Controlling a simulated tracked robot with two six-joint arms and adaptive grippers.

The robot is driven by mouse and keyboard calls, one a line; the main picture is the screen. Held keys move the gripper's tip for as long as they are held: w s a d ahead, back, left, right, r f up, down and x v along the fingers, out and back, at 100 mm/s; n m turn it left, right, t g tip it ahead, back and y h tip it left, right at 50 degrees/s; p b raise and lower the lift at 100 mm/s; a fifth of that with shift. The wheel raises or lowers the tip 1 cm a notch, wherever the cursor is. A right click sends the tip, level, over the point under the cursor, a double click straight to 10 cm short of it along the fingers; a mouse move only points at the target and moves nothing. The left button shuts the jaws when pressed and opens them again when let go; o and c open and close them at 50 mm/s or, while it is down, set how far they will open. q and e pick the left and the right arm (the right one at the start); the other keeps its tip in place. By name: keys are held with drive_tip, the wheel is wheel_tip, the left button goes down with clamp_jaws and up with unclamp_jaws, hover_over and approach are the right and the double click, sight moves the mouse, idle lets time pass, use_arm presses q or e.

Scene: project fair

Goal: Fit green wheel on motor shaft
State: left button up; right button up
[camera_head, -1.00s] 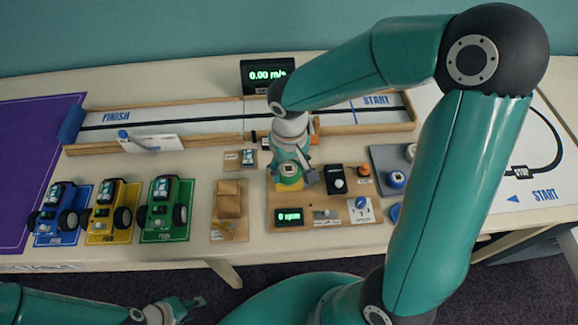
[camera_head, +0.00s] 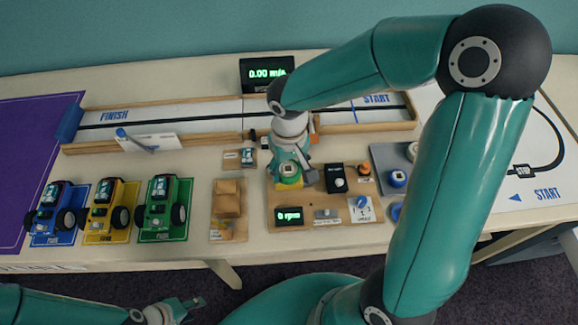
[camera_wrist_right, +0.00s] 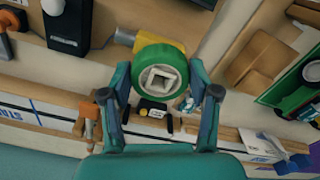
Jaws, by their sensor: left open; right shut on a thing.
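The green wheel (camera_wrist_right: 143,61) has a pale hub with a square opening and sits between the two fingers of my right gripper (camera_wrist_right: 161,72) in the right wrist view. In the head view the right gripper (camera_head: 290,172) is shut on the wheel, right at the yellow motor (camera_head: 289,186) on the wooden test board. In the wrist view the yellow motor (camera_wrist_right: 124,38) shows partly behind the wheel. The shaft cannot be made out, so I cannot tell how far the wheel is on it. My left gripper (camera_head: 182,309) is open and empty, low in front of the table.
Blue, yellow and green cars (camera_head: 158,207) stand at left. A wood-railed track (camera_head: 200,122) lies behind; a grey tray (camera_head: 382,157) is at right.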

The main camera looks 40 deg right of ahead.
drive_tip(key=shift+f+b, duration=1.25)
drive_tip(key=shift+b, duration=0.15)
idle(1.6)
idle(0.3)
drive_tip(key=o, duration=1)
drive_tip(key=shift+o, duration=0.9)
drive_tip(key=shift+r+p, duration=2.95)
drive_tip(key=shift+r, duration=1)
